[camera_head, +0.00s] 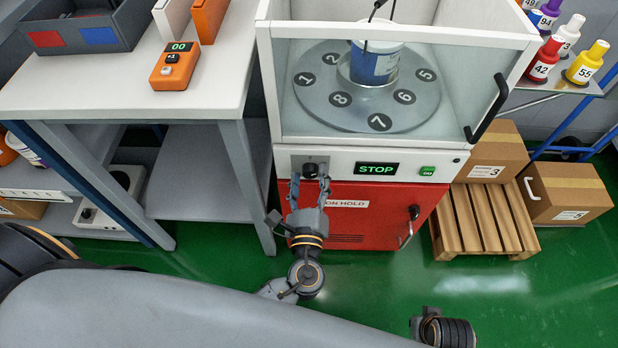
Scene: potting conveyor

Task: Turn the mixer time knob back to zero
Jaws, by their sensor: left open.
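The mixer time knob (310,169) is a small dark knob at the left of the white control panel (345,166), below the mixer's glass chamber. The panel also has a display (377,169) reading STOP in green and a green button (427,171). My left gripper (309,182) points up at the panel from below, in front of the red cabinet door. Its two fingers are apart, one on each side of the knob. I cannot tell whether they touch it. The knob's pointer is too small to read. My right gripper is out of view.
The glass chamber holds a numbered turntable (327,100) with a blue and white can (375,66). A grey table (120,85) with an orange control box (175,66) stands left. Cardboard boxes (565,190) and a wooden pallet (480,222) are right. Green floor is free in front.

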